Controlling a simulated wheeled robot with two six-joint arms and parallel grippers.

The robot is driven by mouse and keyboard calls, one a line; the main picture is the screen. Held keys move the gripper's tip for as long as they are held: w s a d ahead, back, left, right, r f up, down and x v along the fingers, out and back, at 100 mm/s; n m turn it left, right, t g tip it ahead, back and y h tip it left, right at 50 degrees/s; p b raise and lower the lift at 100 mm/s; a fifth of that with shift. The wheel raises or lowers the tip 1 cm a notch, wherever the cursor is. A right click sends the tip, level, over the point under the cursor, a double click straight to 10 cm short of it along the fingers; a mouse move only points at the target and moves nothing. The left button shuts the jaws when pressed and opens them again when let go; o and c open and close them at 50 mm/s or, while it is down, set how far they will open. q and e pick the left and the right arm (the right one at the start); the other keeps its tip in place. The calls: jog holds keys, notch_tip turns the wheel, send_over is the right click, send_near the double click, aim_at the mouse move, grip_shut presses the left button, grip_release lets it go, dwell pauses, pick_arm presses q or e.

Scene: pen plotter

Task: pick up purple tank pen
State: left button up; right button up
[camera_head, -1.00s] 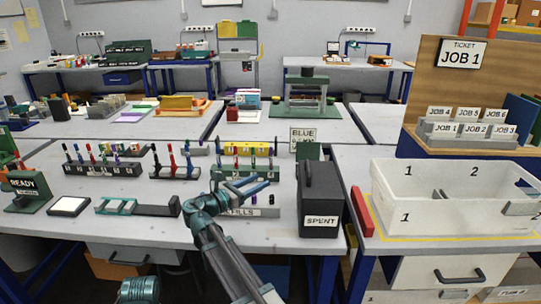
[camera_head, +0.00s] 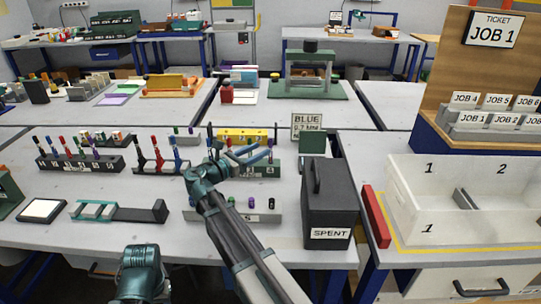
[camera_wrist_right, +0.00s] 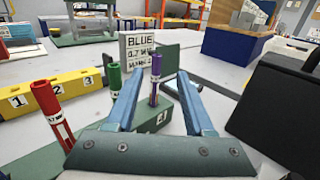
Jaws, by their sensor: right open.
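The purple tank pen (camera_wrist_right: 155,78) stands upright in a green rack (camera_wrist_right: 94,148) in the right wrist view. It shows between the two blue fingers of my right gripper (camera_wrist_right: 158,102), which is open, with a gap on both sides of the pen. In the head view my right gripper (camera_head: 258,154) is over the green rack (camera_head: 268,170), and I cannot make out the purple pen there. A green pen (camera_wrist_right: 115,78) and a red pen (camera_wrist_right: 50,108) stand to the left in the same rack. A teal joint of my left arm shows low in the head view, but its fingers do not.
A yellow numbered rack (camera_wrist_right: 60,90) is behind the pens. A BLUE sign (camera_head: 307,127) stands behind. The dark SPENT box (camera_head: 328,200) is close on the right. A grey block with short caps (camera_head: 235,212) lies in front; another pen rack (camera_head: 162,165) is on the left.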

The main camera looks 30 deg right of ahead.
aim_at(271, 144)
jog(key=shift+w+f+x, duration=0.1)
jog(key=shift+w+x, duration=0.05)
jog(key=shift+x, duration=1.5)
jog(key=shift+w+f+x, duration=0.1)
jog(key=shift+w+x, duration=0.05)
jog(key=shift+x, duration=1.5)
jog(key=shift+a, duration=0.1)
grip_shut()
